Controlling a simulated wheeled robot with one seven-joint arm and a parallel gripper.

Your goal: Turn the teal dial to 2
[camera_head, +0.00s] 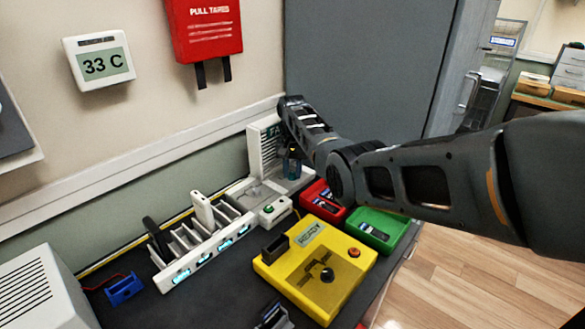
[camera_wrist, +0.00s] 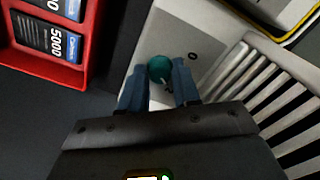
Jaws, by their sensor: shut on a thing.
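The teal dial (camera_wrist: 160,68) sits on the pale plate (camera_wrist: 206,40) of a white slatted unit. A light pointer line shows on its face. A small "0"-like mark shows to its upper right, and another mark is partly hidden near the right finger; I cannot read the setting. My gripper (camera_wrist: 160,80) has its two blue fingers on either side of the dial, shut on it. In the head view my gripper (camera_head: 292,163) is low in front of the white slatted unit (camera_head: 262,145), whose label is partly covered by my arm. The dial is hidden there.
A red tray (camera_head: 309,197) with batteries and a green tray (camera_head: 401,232) stand to the right of the unit. A yellow box (camera_head: 330,293) is in front. A white slotted rack (camera_head: 200,265) is at left. A wall display (camera_head: 99,62) reads 33 C.

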